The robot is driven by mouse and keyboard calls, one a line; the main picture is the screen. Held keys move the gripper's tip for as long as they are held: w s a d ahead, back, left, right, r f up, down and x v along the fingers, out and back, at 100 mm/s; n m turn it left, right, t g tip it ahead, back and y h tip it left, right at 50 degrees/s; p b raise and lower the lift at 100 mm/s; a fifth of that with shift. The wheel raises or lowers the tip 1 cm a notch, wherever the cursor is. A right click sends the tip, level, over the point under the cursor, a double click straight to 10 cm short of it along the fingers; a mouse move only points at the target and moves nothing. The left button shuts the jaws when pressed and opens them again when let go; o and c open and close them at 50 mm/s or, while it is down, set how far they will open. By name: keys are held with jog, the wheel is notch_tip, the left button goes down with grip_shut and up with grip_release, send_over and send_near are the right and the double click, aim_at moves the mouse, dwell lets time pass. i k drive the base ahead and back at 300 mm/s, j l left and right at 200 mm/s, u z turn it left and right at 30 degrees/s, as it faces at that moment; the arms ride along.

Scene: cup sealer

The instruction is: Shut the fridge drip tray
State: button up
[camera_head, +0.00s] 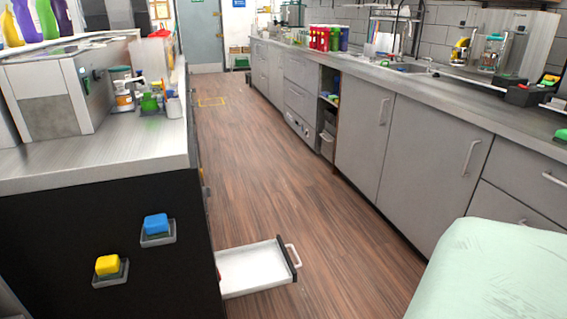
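A shallow white tray (252,268) sticks out near the floor from the lower right side of the black-sided counter (60,235). I take it to be the fridge drip tray. It is pulled out to the right, over the wooden floor. It has a dark front edge with a pale handle (294,255) on its outer side. The tray looks empty. Its inner end is at the counter's side, where little of the opening shows. My gripper is not in view.
A blue sponge (156,223) and a yellow sponge (107,264) sit in holders on the black panel. Grey cabinets (425,150) line the right side. The wooden aisle floor (255,165) between is clear beyond the tray.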

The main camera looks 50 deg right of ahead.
aim_at(243, 271)
jog(key=k+l+z, duration=0.25)
jog(key=l, duration=0.95)
jog(key=i+l+z, duration=0.1)
jog(key=l+z, duration=0.15)
jog(key=l, duration=0.95)
jog(key=i+l+u, duration=0.1)
jog(key=l, duration=0.25)
jog(key=i+l+u, duration=0.1)
jog(key=l, duration=0.3)
jog(key=i+l+u, duration=0.1)
jog(key=i+l, duration=0.15)
jog(key=i+l+u, duration=0.1)
jog(key=l, duration=0.4)
jog(key=i+j+z, duration=0.4)
